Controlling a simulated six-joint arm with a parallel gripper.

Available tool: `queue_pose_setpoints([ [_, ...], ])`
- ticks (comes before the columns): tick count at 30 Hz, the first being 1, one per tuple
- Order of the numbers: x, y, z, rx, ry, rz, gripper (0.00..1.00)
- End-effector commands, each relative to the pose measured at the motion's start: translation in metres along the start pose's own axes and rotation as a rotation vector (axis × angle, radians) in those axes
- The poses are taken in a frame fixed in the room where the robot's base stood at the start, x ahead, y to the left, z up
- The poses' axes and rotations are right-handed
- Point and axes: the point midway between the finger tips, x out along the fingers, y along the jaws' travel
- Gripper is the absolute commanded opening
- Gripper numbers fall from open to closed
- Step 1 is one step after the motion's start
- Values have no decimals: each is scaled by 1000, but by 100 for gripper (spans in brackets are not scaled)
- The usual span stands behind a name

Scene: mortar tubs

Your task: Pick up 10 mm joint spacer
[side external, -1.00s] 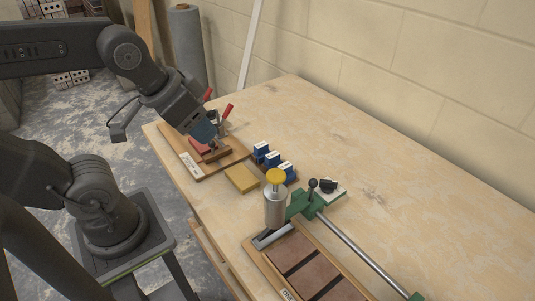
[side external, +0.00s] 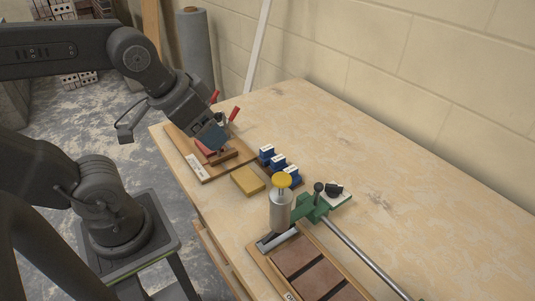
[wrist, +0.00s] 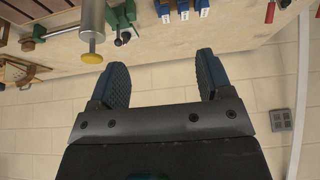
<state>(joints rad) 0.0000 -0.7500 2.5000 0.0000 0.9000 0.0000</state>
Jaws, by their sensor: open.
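Three blue joint spacers with white labels stand in a row on the bench in the side view: one at the back (side external: 266,153), one in the middle (side external: 278,161) and one at the front (side external: 290,173). The labels are too small to read, so I cannot tell which is 10 mm. The row also shows at the top of the wrist view (wrist: 183,9). My gripper (side external: 212,137) is to the left of the spacers, over the wooden clamp board. In the wrist view its two blue ribbed fingers (wrist: 161,72) are wide apart with nothing between them.
The clamp board (side external: 188,158) has red-handled clamps. A yellow sponge block (side external: 247,180) lies beside the spacers. A grey cylinder with a yellow knob (side external: 280,208) and a green bar clamp (side external: 313,208) stand in front. The bench's back right is clear, up to the block wall.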

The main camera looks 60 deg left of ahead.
Motion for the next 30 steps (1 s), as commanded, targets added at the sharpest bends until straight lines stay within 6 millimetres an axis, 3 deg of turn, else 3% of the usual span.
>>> queue_pose_setpoints([
  [8, 1, -1, -5, -32, -11, -3, 72],
  [14, 17, -14, -42, -318, -107, -39, 72],
  [20, 57, -40, -92, -754, -226, -125, 72],
  [24, 96, -63, -119, -1055, -299, -209, 72],
  [30, 148, -92, -138, -1389, -365, -326, 72],
])
